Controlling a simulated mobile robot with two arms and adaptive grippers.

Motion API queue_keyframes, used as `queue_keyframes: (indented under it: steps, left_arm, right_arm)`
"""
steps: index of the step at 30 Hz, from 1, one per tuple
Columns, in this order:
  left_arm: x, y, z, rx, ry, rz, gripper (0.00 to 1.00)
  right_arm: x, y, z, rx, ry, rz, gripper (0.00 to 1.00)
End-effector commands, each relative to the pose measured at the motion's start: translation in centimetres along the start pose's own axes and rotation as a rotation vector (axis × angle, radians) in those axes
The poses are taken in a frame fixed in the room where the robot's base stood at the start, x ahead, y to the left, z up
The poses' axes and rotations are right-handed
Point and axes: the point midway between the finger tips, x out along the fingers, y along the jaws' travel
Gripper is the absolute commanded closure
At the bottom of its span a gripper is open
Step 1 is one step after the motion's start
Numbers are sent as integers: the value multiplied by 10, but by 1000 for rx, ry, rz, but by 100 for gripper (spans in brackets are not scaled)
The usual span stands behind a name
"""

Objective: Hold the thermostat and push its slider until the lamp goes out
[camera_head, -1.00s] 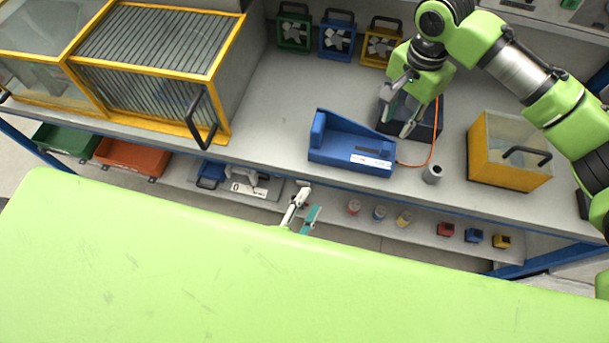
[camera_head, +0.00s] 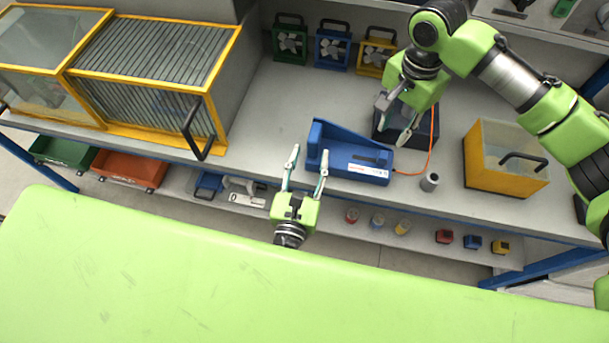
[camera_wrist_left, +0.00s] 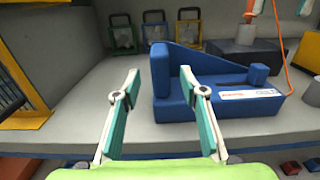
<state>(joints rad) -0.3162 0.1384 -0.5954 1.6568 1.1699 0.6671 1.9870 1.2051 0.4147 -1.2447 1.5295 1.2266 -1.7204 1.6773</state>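The blue thermostat (camera_head: 350,168) with a tall back and a white label lies on the bench; it also shows in the left wrist view (camera_wrist_left: 220,103). A small blue knob (camera_wrist_left: 258,75), apparently its slider, stands at its right end. My left gripper (camera_head: 308,162) is open and empty at the bench's front edge, by the thermostat's left end. One fingertip overlaps the thermostat in the head view; contact cannot be told. My right gripper (camera_head: 395,122) looks open, over a dark box (camera_head: 423,128) behind the thermostat. I cannot make out a lit lamp.
An orange cable (camera_head: 429,155) runs from the thermostat's right end toward the dark box. A grey cylinder (camera_head: 429,182) and a yellow box (camera_head: 490,180) stand to the right. A yellow-framed cabinet (camera_head: 150,80) is at left, several fans (camera_head: 333,48) behind. Bench left of the thermostat is clear.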

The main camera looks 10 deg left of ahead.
Motion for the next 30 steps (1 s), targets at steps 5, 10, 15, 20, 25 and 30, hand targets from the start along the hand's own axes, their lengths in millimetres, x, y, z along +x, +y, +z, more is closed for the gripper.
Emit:
queue_keyframes:
  steps: [5,10,15,20,25,30]
  left_arm:
    - [34,0,1,2,-1,0,61]
    - [53,0,0,2,0,-1,61]
    - [61,0,-1,2,2,-2,61]
    - [62,0,-1,2,2,-1,61]
    - [61,0,-1,2,2,-1,79]
    - [61,0,0,2,1,-1,100]
  right_arm:
    - [0,0,0,0,0,0,72]
    - [0,0,0,0,0,0,72]
    - [0,0,0,0,0,0,72]
    - [0,0,0,0,0,0,72]
    - [0,0,0,0,0,0,72]
    - [0,0,0,0,0,0,72]
